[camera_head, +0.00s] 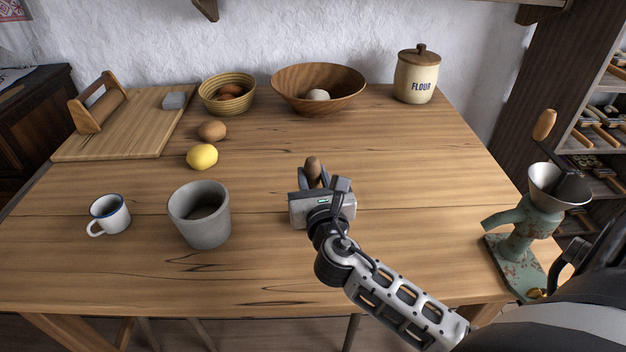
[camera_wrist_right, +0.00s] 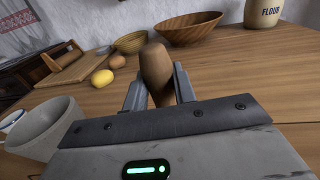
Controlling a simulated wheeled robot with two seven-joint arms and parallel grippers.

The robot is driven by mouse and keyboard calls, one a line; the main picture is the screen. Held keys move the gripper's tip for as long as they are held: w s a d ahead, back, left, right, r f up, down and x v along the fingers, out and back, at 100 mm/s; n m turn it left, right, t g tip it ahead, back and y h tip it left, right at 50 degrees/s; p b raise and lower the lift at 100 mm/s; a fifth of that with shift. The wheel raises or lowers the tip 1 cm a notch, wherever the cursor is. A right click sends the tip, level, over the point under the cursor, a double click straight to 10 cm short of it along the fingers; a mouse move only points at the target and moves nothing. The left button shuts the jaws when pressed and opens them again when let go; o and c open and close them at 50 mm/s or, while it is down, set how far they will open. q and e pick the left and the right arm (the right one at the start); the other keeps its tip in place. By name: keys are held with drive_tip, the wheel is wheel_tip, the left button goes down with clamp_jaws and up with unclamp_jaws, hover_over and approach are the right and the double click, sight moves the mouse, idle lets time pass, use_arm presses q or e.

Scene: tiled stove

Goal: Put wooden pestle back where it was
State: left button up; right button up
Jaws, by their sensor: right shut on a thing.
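My right gripper (camera_head: 318,179) is shut on the wooden pestle (camera_head: 313,167) over the middle of the table. In the right wrist view the brown rounded end of the pestle (camera_wrist_right: 156,72) stands up between the two fingers of the gripper (camera_wrist_right: 160,90). The pestle's lower part is hidden by the gripper. A grey stone mortar (camera_head: 200,228) stands on the table to the left of the gripper, apart from it. Its inside is dark and looks empty. The mortar also shows at the left of the right wrist view (camera_wrist_right: 45,130). My left gripper is not in view.
A white enamel mug (camera_head: 109,214) stands left of the mortar. A lemon (camera_head: 202,157) and a brown egg-shaped item (camera_head: 212,131) lie behind it. A basket (camera_head: 228,94), wooden bowl (camera_head: 318,88) and flour jar (camera_head: 416,76) line the back. A grinder (camera_head: 520,235) stands at right.

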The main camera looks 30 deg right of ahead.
drive_tip(key=shift+r, duration=0.1)
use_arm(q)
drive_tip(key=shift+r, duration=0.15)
use_arm(e)
drive_tip(key=o, duration=0.6)
drive_tip(key=shift+f, duration=0.25)
drive_tip(key=shift+c, duration=0.2)
drive_tip(key=o, duration=0.4)
drive_tip(key=shift+r, duration=0.3)
use_arm(q)
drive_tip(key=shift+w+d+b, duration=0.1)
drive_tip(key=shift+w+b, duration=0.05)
drive_tip(key=shift+b, duration=0.45)
use_arm(e)
drive_tip(key=v, duration=1.2)
